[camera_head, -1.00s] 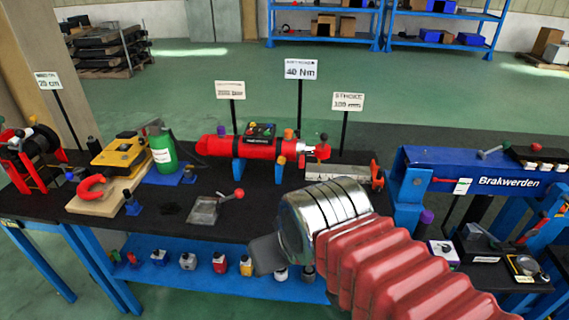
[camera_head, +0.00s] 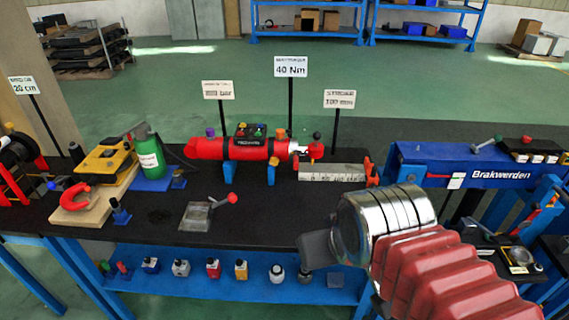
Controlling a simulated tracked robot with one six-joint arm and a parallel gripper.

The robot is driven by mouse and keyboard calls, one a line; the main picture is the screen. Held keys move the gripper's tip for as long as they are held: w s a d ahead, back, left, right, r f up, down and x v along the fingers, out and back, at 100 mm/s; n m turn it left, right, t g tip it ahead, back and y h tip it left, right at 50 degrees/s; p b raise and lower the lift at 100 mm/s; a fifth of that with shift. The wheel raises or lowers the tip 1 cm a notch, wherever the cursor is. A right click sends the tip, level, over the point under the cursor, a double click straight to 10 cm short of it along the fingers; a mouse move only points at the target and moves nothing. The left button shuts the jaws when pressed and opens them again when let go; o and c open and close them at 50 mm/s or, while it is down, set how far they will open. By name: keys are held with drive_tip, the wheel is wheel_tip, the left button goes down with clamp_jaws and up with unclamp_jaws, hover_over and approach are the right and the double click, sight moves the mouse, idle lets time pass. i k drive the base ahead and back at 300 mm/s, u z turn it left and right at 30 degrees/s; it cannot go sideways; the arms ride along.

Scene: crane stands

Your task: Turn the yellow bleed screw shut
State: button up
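A red cylinder (camera_head: 205,148) lies on blue stands on the black tabletop, with a small box of coloured knobs (camera_head: 250,131) on top. A small orange-yellow part (camera_head: 272,162) shows on the cylinder's right half. It is too small to tell whether this is the yellow bleed screw or how far any screw is turned. My gripper (camera_head: 316,250) shows as a dark grey end beyond my silver wrist, in front of the table's front edge. It is well apart from the cylinder, and its fingers are not clear enough to read as open or shut.
A metal plate with a red-knobbed lever (camera_head: 208,212), a green bottle (camera_head: 150,155) and a red magnet (camera_head: 75,196) stand left. Sign posts (camera_head: 291,66) rise behind the cylinder. A blue Brakwerden beam (camera_head: 425,178) is right. Several small items line the lower blue shelf (camera_head: 215,290).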

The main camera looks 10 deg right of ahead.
sight(274, 161)
drive_tip(key=i, duration=1)
drive_tip(key=k, duration=0.5)
drive_tip(key=z, duration=1.95)
